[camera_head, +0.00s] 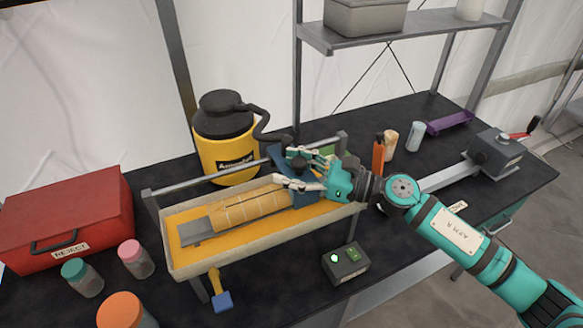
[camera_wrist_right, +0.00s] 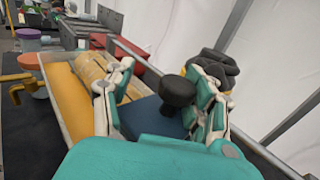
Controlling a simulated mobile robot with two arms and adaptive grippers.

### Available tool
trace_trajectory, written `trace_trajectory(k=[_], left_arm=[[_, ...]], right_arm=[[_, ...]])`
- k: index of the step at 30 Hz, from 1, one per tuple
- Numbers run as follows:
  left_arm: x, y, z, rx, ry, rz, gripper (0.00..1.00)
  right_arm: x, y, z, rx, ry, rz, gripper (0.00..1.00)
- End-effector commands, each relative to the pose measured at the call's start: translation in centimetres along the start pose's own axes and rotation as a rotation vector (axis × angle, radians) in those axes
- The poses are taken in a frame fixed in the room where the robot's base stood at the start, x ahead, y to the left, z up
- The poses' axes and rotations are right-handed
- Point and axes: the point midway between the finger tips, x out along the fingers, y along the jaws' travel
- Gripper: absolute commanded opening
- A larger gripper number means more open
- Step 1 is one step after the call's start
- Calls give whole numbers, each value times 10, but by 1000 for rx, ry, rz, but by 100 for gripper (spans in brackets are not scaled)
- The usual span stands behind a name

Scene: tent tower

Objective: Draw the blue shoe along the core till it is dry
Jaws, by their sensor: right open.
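The blue shoe (camera_head: 274,154) sits at the right part of the core (camera_head: 250,207), a tan split cylinder on a grey bar in a shallow tray (camera_head: 172,258). A dark round knob (camera_wrist_right: 177,92) stands up from the shoe, whose blue plate also shows in the right wrist view (camera_wrist_right: 150,118). My right gripper (camera_head: 287,168) is over the shoe with its fingers apart, one on each side of the knob. I cannot tell whether they touch it. The fingers hide part of the shoe. Whether the core is wet does not show clearly. My left gripper is out of view.
A yellow pump jug (camera_head: 225,158) stands behind the tray, with a rail between. A red reject box (camera_head: 65,215) and several lidded jars are at left. A small switch box (camera_head: 346,262) is in front. A purple tray (camera_head: 450,122) and cranked grey box (camera_head: 497,150) are at right.

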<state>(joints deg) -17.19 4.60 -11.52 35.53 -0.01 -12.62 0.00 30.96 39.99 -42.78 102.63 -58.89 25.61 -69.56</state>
Motion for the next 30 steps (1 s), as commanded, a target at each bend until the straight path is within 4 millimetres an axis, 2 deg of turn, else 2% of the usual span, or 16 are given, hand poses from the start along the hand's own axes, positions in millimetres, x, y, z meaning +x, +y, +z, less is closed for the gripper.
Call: trace_trajectory(k=[4,8,15,21,25,30], left_arm=[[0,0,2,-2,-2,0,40],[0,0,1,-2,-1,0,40],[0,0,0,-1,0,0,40],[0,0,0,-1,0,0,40],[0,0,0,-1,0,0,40],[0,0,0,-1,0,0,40]], right_arm=[[-4,-1,1,0,-1,-2,55],[-20,-1,0,-1,0,-5,55],[-72,0,-2,3,4,-4,55],[-106,0,-2,2,2,-3,55],[-118,0,-1,2,1,-1,55],[-122,0,0,0,-1,-1,55]])
